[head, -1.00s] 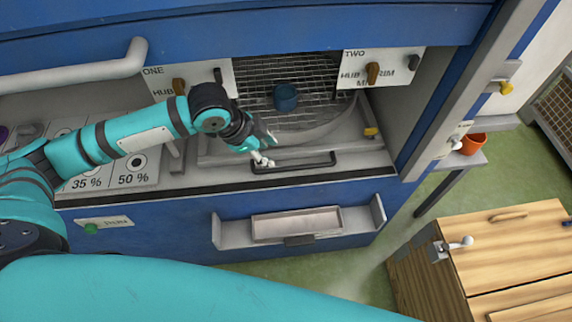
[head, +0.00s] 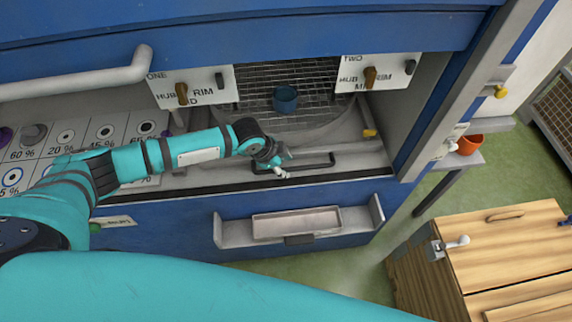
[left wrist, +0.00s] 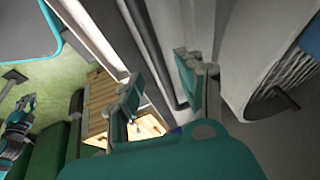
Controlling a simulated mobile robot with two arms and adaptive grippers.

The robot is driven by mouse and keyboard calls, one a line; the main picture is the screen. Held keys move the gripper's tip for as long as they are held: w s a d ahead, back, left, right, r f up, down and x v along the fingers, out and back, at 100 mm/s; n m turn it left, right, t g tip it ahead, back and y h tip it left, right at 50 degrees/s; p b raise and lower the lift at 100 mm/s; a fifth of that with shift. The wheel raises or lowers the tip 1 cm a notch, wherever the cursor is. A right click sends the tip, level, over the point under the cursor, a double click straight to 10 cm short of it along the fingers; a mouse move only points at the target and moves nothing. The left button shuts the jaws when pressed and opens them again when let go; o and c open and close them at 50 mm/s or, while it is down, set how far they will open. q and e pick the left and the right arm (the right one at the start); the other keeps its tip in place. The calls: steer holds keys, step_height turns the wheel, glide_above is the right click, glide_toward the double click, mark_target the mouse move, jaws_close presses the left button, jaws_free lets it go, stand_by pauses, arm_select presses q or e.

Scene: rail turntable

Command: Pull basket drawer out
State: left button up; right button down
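The basket drawer (head: 345,148) is a grey tray front with a dark bar handle (head: 318,166), below a wire mesh bay in the blue cabinet. My left gripper (head: 281,169) is at the left end of this handle. In the left wrist view, the fingers of my left gripper (left wrist: 160,95) are apart, with a dark bar (left wrist: 150,50) running behind and between them. I cannot tell if they touch it. A small teal gripper, likely my right one (left wrist: 28,106), shows at the left edge of that view; its finger state is unclear.
A blue cup (head: 285,98) stands in the mesh bay. A grey tray shelf (head: 296,223) juts out below. A wooden cabinet (head: 500,255) stands at the right, with green floor between.

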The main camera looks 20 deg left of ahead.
arm_select(q)
steer(key=shift+x, duration=1.15)
jaws_close()
